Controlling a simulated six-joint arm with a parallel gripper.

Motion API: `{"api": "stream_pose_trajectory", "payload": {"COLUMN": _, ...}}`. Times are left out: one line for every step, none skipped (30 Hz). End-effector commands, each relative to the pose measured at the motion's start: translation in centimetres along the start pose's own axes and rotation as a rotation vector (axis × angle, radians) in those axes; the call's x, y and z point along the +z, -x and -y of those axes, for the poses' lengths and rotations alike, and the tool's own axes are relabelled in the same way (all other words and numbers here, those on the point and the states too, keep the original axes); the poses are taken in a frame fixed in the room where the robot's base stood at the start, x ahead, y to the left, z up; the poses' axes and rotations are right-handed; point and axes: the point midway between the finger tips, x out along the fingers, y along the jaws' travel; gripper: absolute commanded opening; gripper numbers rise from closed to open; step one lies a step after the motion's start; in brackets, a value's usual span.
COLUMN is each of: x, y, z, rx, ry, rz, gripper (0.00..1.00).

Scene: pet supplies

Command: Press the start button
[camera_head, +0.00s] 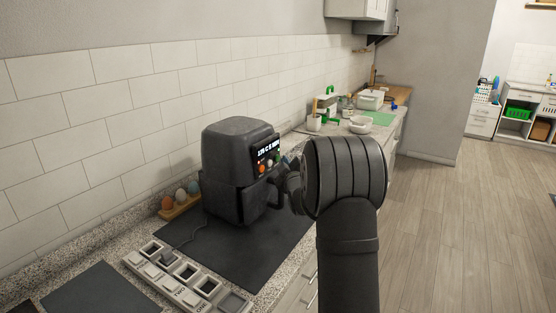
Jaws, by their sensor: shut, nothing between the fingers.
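A dark grey air fryer (226,165) stands on a black mat on the counter, its front turned to the right. Its control panel (266,152) has a lit display and several small coloured buttons (269,162) below it. I cannot read which button is the start button. My gripper (286,164) is shut and empty, close to the lower right side of the panel. My own wrist hides much of it. I cannot tell whether its tip touches a button.
The fryer's handle (275,190) sticks out just below my gripper. Eggs (180,196) stand in a wooden rack at left. Dishes (360,124) and a green board (378,118) are farther back.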

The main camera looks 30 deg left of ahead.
Motion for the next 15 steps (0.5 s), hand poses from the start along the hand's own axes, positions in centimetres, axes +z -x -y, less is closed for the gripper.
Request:
{"api": "stream_pose_trajectory", "payload": {"x": 0.09, "y": 0.13, "z": -0.12, "rx": 0.000, "ry": 0.000, "rz": 0.000, "gripper": 0.00}}
{"api": "stream_pose_trajectory", "payload": {"x": 0.11, "y": 0.17, "z": -0.15, "rx": 0.000, "ry": 0.000, "rz": 0.000, "gripper": 0.00}}
{"api": "stream_pose_trajectory", "payload": {"x": 0.13, "y": 0.18, "z": -0.16, "rx": 0.000, "ry": 0.000, "rz": 0.000, "gripper": 0.00}}
{"api": "stream_pose_trajectory", "payload": {"x": 0.13, "y": 0.18, "z": -0.15, "rx": 0.000, "ry": 0.000, "rz": 0.000, "gripper": 0.00}}
{"api": "stream_pose_trajectory", "payload": {"x": 0.12, "y": 0.18, "z": -0.15, "rx": 0.000, "ry": 0.000, "rz": 0.000, "gripper": 0.00}}
{"api": "stream_pose_trajectory", "payload": {"x": 0.13, "y": 0.17, "z": -0.15, "rx": 0.000, "ry": 0.000, "rz": 0.000, "gripper": 0.00}}
{"api": "stream_pose_trajectory", "payload": {"x": 0.13, "y": 0.17, "z": -0.14, "rx": 0.000, "ry": 0.000, "rz": 0.000, "gripper": 0.00}}
{"api": "stream_pose_trajectory", "payload": {"x": 0.13, "y": 0.17, "z": -0.14, "rx": 0.000, "ry": 0.000, "rz": 0.000, "gripper": 0.00}}
{"api": "stream_pose_trajectory", "payload": {"x": 0.13, "y": 0.17, "z": -0.14, "rx": 0.000, "ry": 0.000, "rz": 0.000, "gripper": 0.00}}
{"api": "stream_pose_trajectory", "payload": {"x": 0.15, "y": 0.18, "z": -0.15, "rx": 0.000, "ry": 0.000, "rz": 0.000, "gripper": 0.00}}
{"api": "stream_pose_trajectory", "payload": {"x": 0.17, "y": 0.21, "z": -0.18, "rx": 0.000, "ry": 0.001, "rz": 0.000, "gripper": 0.00}}
{"api": "stream_pose_trajectory", "payload": {"x": 0.23, "y": 0.27, "z": -0.24, "rx": 0.000, "ry": 0.001, "rz": 0.001, "gripper": 0.00}}
{"api": "stream_pose_trajectory", "payload": {"x": 0.30, "y": 0.35, "z": -0.32, "rx": 0.000, "ry": 0.001, "rz": 0.001, "gripper": 0.00}}
{"api": "stream_pose_trajectory", "payload": {"x": 0.38, "y": 0.46, "z": -0.42, "rx": 0.001, "ry": 0.001, "rz": 0.001, "gripper": 0.00}}
{"api": "stream_pose_trajectory", "payload": {"x": 0.53, "y": 0.64, "z": -0.58, "rx": 0.001, "ry": 0.001, "rz": 0.001, "gripper": 0.00}}
